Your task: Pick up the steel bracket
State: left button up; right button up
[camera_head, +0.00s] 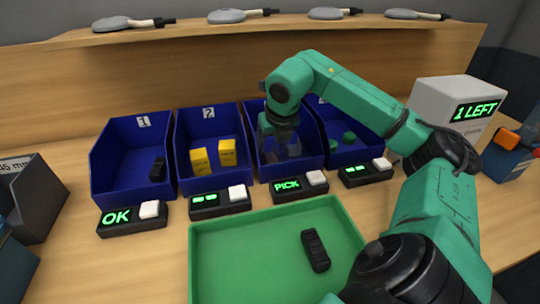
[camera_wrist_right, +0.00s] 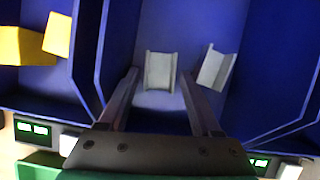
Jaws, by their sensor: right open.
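Two light grey steel brackets lie in the blue third bin (camera_head: 316,160). In the right wrist view one bracket (camera_wrist_right: 160,72) sits ahead between the lines of my fingers, and the other bracket (camera_wrist_right: 215,68) lies tilted to its right. In the head view they are small and partly hidden by my right gripper (camera_head: 280,142). The right gripper points down into the third bin, open, with nothing held; its fingers show in the right wrist view (camera_wrist_right: 159,78). I cannot tell how far the fingertips are above the bracket. My left gripper is not in view.
Bin walls stand close on both sides. The second bin (camera_head: 183,140) holds yellow blocks, the first bin (camera_head: 104,163) a black part, the fourth green parts. A green tray (camera_head: 215,260) with a black part (camera_head: 315,250) lies in front. A display (camera_head: 286,185) reads PICK.

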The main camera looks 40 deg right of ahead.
jog(key=shift+x, duration=0.8)
jog(key=shift+r, duration=0.15)
grip_shut()
jog(key=shift+r, duration=0.1)
